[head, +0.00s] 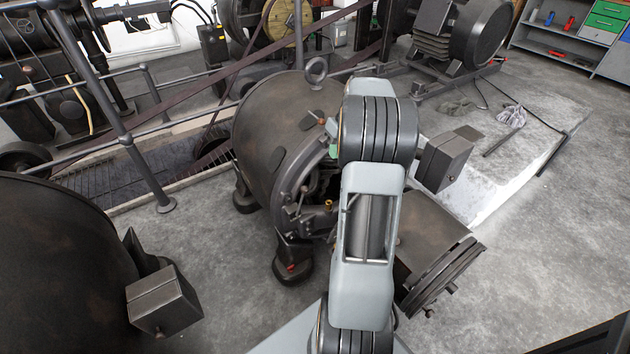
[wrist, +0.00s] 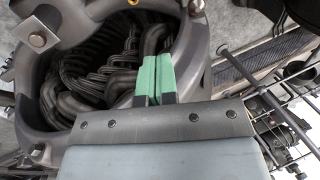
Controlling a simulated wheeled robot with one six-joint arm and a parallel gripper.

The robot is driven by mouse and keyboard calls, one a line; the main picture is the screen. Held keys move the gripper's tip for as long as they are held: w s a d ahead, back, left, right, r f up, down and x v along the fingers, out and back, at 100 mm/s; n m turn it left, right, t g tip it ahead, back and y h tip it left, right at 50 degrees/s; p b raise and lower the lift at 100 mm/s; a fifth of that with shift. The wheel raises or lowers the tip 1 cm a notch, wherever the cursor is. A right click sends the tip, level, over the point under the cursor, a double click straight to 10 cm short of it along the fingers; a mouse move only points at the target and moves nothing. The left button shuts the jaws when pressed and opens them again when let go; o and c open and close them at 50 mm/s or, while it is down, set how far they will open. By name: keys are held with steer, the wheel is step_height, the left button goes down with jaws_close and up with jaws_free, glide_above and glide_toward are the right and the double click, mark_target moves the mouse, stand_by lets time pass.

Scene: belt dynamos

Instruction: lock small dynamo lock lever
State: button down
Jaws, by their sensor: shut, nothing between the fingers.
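The small dynamo (head: 285,115) is a dark, rusty drum with a lifting ring on top, in the middle of the head view. Its end is open; dark coils (wrist: 90,80) show inside the grey round rim (wrist: 195,50) in the wrist view. My gripper (wrist: 156,78) has green fingertips pressed together, with nothing between them. They overlap the right part of the opening near the rim; contact cannot be told. A bit of green (head: 333,150) shows beside my arm in the head view. I cannot pick out the lock lever for certain; my arm hides part of the open end.
A dark cover-like part (head: 440,265) sits right of my arm. A larger dark drum (head: 60,270) stands at the left. Railings (head: 130,150) and a belt run behind the dynamo. A pale plinth (head: 510,150) lies at the right.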

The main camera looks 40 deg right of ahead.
steer(key=w+a+f+b, duration=0.1)
steer(key=a+f+b, duration=0.4)
steer(key=f, duration=0.5)
steer(key=shift+w+a+f, duration=0.15)
steer(key=shift+w+a, duration=0.2)
steer(key=shift+a, duration=0.5)
